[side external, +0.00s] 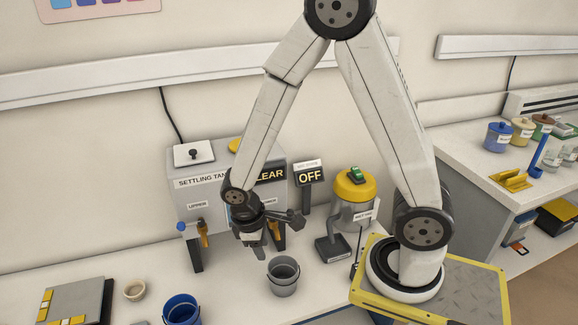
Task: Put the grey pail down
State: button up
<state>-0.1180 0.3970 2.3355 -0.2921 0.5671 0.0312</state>
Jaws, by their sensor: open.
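The grey pail (284,282) stands upright on the white bench, in front of the settling tank. Its mouth faces up, and it looks empty as far as I can see into it. My gripper (254,245) points down, behind and to the left of the pail in the picture. The jaws are open and seem to hold nothing. A gap shows between the gripper and the pail's rim, though the exact distance is hard to judge. The pail's handle is hard to make out.
The settling tank (228,190) with its valves is close behind my gripper. A blue pail (182,309) stands at the front left, near a small cream bowl (134,289). A yellow-topped vacuum (354,197) and an OFF sign (310,175) stand to the right.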

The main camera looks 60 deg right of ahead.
notch_tip(320, 180, up, 7)
jog(key=m+t+y, duration=0.2)
jog(key=m+t, duration=0.2)
jog(key=shift+s+d, duration=0.35)
